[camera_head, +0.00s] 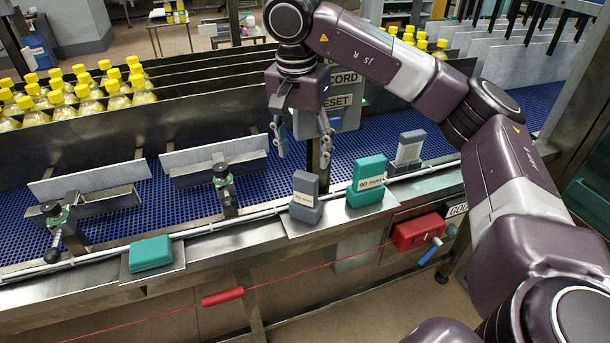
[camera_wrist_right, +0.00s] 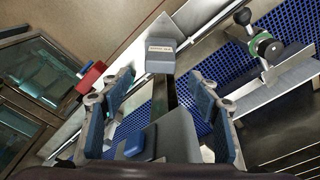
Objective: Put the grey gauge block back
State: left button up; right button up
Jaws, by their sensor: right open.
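A blue-grey gauge block (camera_head: 306,197) with a pale label stands on a small steel plate at the front rail. It also shows beyond my open fingers in the right wrist view (camera_wrist_right: 160,64). Another grey block (camera_head: 409,146) with a white label stands farther right and back. A teal block (camera_head: 368,182) marked 90 mm stands between them. My right gripper (camera_head: 304,155) is open and empty, above and behind the blue-grey block, apart from it; its spread fingers also show in the right wrist view (camera_wrist_right: 158,112). My left gripper is out of view.
A flat teal block (camera_head: 151,253) lies on a left plate. A grey control box (camera_head: 345,98) on a post is close behind my right gripper. Clamps (camera_head: 224,186) and tilted metal guides stand over the blue conveyor (camera_head: 270,172). Yellow-capped bottles (camera_head: 85,92) fill the back lanes.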

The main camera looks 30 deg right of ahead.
jog(key=shift+s+a+r, duration=0.15)
jog(key=shift+r, duration=1.4)
jog(key=shift+f, duration=0.1)
